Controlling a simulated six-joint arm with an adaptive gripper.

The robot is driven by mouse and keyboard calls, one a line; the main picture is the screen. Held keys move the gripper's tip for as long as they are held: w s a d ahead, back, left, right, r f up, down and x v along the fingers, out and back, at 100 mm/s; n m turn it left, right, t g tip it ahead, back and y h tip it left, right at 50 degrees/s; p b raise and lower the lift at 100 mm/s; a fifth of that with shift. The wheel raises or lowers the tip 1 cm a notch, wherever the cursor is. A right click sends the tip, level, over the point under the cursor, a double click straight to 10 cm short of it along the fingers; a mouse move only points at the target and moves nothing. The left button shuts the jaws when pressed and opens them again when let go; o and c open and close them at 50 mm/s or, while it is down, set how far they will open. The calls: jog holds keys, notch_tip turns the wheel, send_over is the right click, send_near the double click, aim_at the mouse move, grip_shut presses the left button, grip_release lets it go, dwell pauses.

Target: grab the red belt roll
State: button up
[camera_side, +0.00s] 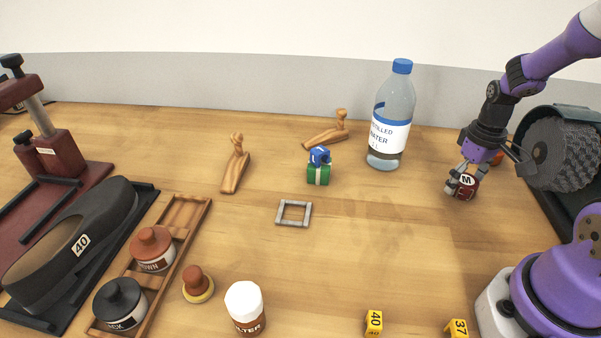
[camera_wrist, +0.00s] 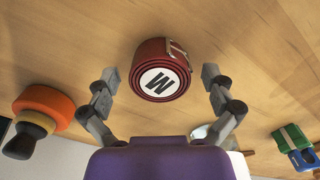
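The red belt roll (camera_wrist: 160,72) is a dark red coil with a white disc marked with a black letter and a metal buckle. In the side view the roll (camera_side: 464,186) is on the table at the right, below my gripper (camera_side: 459,180). In the wrist view my gripper (camera_wrist: 160,95) is open, with a fingertip on either side of the roll's near part. Gaps of wood show between the fingertips and the roll there. Whether a finger touches it in the side view I cannot tell.
An orange-and-black knob (camera_wrist: 42,118) is to the left in the wrist view. A bottle (camera_side: 391,120) stands left of my gripper, and a dark brush wheel (camera_side: 562,153) stands close on the right. A green-and-blue item (camera_side: 318,170) lies further left.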

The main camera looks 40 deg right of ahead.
jog(key=c, duration=0.9)
